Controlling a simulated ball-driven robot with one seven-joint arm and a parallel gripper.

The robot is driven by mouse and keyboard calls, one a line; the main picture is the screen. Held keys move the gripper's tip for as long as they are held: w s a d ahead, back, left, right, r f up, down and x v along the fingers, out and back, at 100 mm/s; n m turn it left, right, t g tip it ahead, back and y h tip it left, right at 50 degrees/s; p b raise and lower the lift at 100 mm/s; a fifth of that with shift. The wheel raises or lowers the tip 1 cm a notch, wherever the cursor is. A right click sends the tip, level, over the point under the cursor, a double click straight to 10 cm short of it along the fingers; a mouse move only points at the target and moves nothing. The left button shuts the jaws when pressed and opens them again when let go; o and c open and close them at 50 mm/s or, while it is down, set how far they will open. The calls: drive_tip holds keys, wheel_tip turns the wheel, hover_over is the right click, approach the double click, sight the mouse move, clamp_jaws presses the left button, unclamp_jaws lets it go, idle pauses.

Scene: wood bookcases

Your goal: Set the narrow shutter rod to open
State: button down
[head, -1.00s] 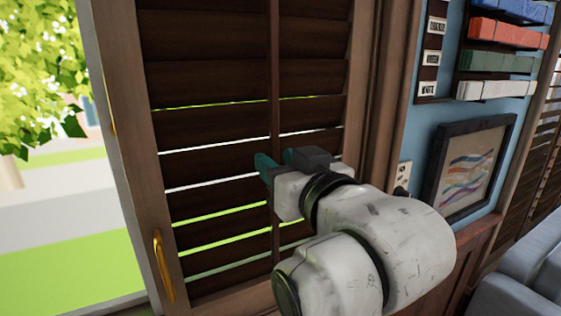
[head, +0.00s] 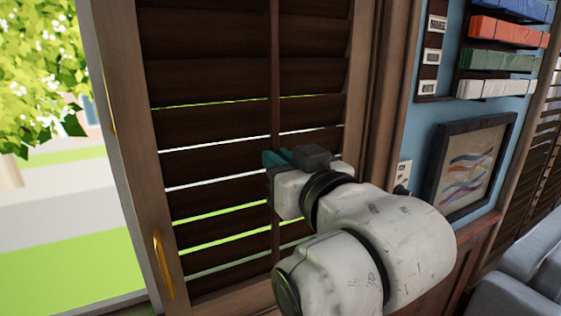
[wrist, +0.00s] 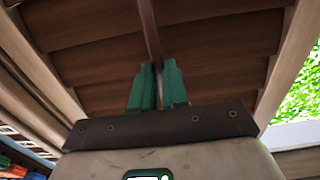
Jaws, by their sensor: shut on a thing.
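The narrow shutter rod (head: 274,70) is a thin dark vertical bar down the middle of the shutter's brown slats (head: 208,128). It also shows in the wrist view (wrist: 150,32), running down between the fingers. My gripper (head: 280,158) is at the rod around mid-height of the panel, with its green fingers closed on it. In the wrist view my gripper (wrist: 158,82) has both green fingers on either side of the rod. The slats are tilted nearly closed, with thin bright gaps between the lower ones. My gripper hides part of the rod in the head view.
The shutter's wooden frame (head: 130,150) has a brass handle (head: 163,265) at lower left. An open window with greenery lies left of it. On the right are a framed picture (head: 472,165), coloured bars on the blue wall, and a grey sofa (head: 525,270).

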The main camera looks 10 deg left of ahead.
drive_tip(key=shift+s+d+f+b, duration=0.1)
drive_tip(key=shift+s+f+b, duration=0.2)
drive_tip(key=shift+f, duration=0.45)
drive_tip(key=shift+s+d+f+b, duration=0.15)
drive_tip(key=shift+f+b, duration=0.25)
drive_tip(key=shift+f, duration=0.3)
drive_tip(key=shift+s+d+f+b, duration=0.1)
drive_tip(key=shift+f+b, duration=0.25)
drive_tip(key=shift+f, duration=0.4)
drive_tip(key=c, duration=1.1)
unclamp_jaws()
drive_tip(key=shift+c, duration=0.2)
drive_tip(key=b+v, duration=1)
drive_tip(key=shift+s+d, duration=0.2)
drive_tip(key=shift+s, duration=0.05)
